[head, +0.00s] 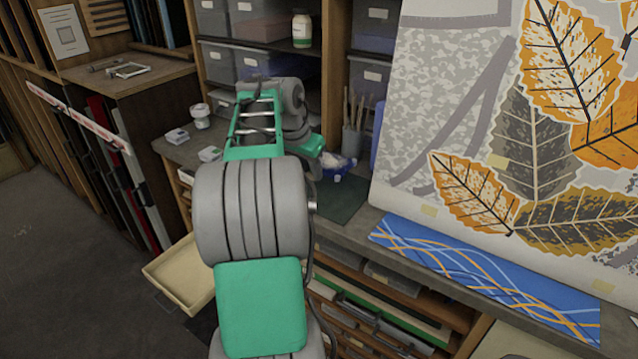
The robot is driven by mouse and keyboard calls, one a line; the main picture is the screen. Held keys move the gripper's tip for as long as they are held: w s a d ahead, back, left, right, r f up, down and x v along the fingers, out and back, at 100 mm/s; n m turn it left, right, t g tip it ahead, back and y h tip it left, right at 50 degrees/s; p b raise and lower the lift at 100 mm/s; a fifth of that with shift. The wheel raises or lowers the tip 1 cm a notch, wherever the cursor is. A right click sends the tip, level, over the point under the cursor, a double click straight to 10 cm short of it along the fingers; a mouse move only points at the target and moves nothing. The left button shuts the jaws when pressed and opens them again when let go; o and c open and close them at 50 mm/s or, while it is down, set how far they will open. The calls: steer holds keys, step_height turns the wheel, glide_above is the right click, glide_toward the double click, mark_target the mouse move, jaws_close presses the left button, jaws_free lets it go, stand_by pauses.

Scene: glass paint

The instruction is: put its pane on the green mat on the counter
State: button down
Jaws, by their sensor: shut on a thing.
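The dark green mat (343,198) lies on the grey counter, just right of my arm. My arm covers its left part, and the visible part looks bare. My arm reaches over the counter and bends down at the wrist.
A large leaf-patterned sheet (500,120) stands over the right of the counter. An open drawer (180,275) juts out below.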

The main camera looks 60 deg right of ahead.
mark_target(321, 192)
steer(key=d+f, duration=0.2)
steer(key=f, duration=0.1)
steer(key=shift+s+d+f, duration=0.25)
steer(key=shift+s+d, duration=0.15)
step_height(321, 192, down, 3)
steer(key=shift+r+p, duration=0.2)
steer(key=shift+p, duration=0.45)
steer(key=shift+f, duration=0.45)
steer(key=c, duration=1.2)
jaws_free()
steer(key=shift+r, duration=0.45)
steer(key=s+v, duration=0.1)
steer(key=v, duration=1)
steer(key=w+a+n+t, duration=0.2)
steer(key=w+a+n, duration=0.4)
steer(key=w+a, duration=0.8)
steer(key=a+f+n+t+y, duration=0.3)
steer(key=a+n, duration=0.5)
steer(key=a, duration=1.3)
steer(key=s+a+f+n, duration=0.2)
steer(key=a+f+n, duration=0.1)
steer(key=a, duration=0.4)
steer(key=s+a+f+n+y, duration=0.1)
steer(key=s+a+f+n, duration=0.2)
steer(key=a, duration=0.5)
steer(key=shift+s+f+g, duration=0.25)
steer(key=shift+f+g, duration=0.05)
steer(key=shift+f, duration=0.45)
